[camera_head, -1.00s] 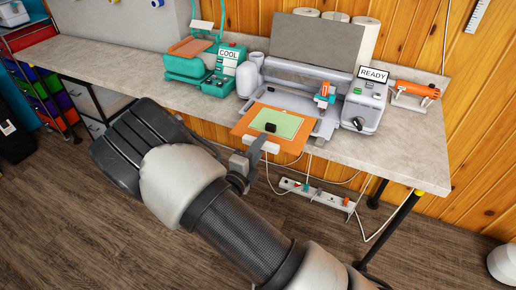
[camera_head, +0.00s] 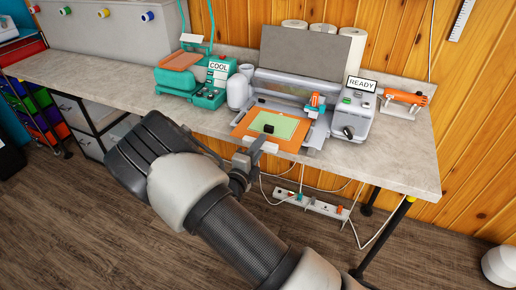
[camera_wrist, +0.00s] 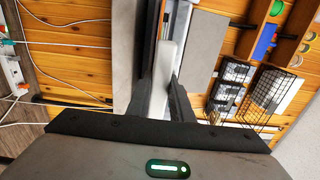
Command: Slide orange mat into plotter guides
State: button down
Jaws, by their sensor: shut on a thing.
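The orange mat (camera_head: 243,128) carries a pale green sheet (camera_head: 285,127) with a small black square on it. A white handle (camera_head: 270,147) is at its near edge. My gripper (camera_head: 255,153) is shut on this handle; the white piece (camera_wrist: 163,75) shows between the dark fingers (camera_wrist: 163,90) in the wrist view. The mat lies roughly level at the front of the grey plotter (camera_head: 285,84), its far part over the plotter's front bed. I cannot tell whether its edges sit in the guides. An orange-and-teal carriage (camera_head: 313,103) is at the bed's right.
A READY sign (camera_head: 361,84) stands on the plotter's right housing. A teal press (camera_head: 190,80) with a COOL sign is to the left. An orange tool (camera_head: 404,97) rests at the right. Cables and a power strip (camera_head: 310,204) are below the table's front edge.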

jog(key=shift+w, duration=0.1)
dwell(0.4)
jog(key=shift+x, duration=1.5)
jog(key=shift+f, duration=0.15)
jog(key=c, duration=1.5)
grip_release()
jog(key=shift+a+p, duration=0.1)
jog(key=shift+p, duration=0.25)
jog(key=shift+p+v, duration=1.4)
jog(key=shift+v, duration=3.1)
